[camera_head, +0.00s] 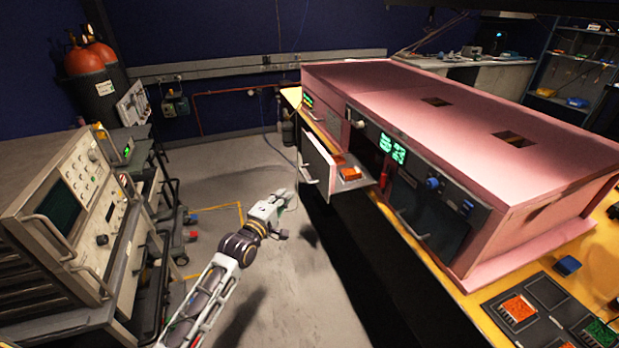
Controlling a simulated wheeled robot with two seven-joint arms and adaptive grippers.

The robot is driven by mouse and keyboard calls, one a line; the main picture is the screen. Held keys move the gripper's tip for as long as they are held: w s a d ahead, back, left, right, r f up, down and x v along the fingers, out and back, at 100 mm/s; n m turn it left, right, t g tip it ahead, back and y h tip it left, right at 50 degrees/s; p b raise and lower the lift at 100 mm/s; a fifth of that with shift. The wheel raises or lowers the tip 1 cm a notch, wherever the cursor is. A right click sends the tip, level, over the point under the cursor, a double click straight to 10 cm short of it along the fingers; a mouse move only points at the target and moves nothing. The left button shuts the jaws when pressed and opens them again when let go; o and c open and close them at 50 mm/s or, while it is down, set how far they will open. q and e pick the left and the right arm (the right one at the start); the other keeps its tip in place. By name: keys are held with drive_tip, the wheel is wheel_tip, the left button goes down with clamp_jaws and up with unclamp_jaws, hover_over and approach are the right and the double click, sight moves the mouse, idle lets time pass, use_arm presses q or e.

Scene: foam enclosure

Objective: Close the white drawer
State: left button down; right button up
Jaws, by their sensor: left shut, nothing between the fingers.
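The white drawer (317,163) sticks out, open, from the left part of the front of a pink foam enclosure (440,95). Its pale front panel carries a handle (306,169), and orange items show inside it. My left gripper (289,203) is shut and empty. In the picture it is below and a little left of the drawer front, apart from it, over the grey floor. My right gripper is not in view.
The enclosure stands on a yellow table (598,262) with circuit boards (515,309) at the near right. Beside the drawer is a dark opening and a panel with green displays (392,148). An instrument rack (75,205) stands at left. The floor between is mostly clear.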

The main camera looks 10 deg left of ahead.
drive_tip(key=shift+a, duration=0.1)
use_arm(q)
approach(316, 169)
drive_tip(key=shift+w+a, duration=1.1)
drive_tip(key=shift+w, duration=0.15)
drive_tip(key=shift+w+d+r+p, duration=0.1)
drive_tip(key=shift+w+d+p, duration=0.15)
drive_tip(key=shift+d+p, duration=0.15)
drive_tip(key=shift+w+d+p, duration=0.25)
drive_tip(key=shift+d, duration=0.2)
drive_tip(key=shift+w+d, duration=0.45)
drive_tip(key=shift+d, duration=0.2)
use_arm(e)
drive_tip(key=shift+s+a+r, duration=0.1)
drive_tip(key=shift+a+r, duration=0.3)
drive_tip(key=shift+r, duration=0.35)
use_arm(q)
drive_tip(key=shift+d, duration=0.1)
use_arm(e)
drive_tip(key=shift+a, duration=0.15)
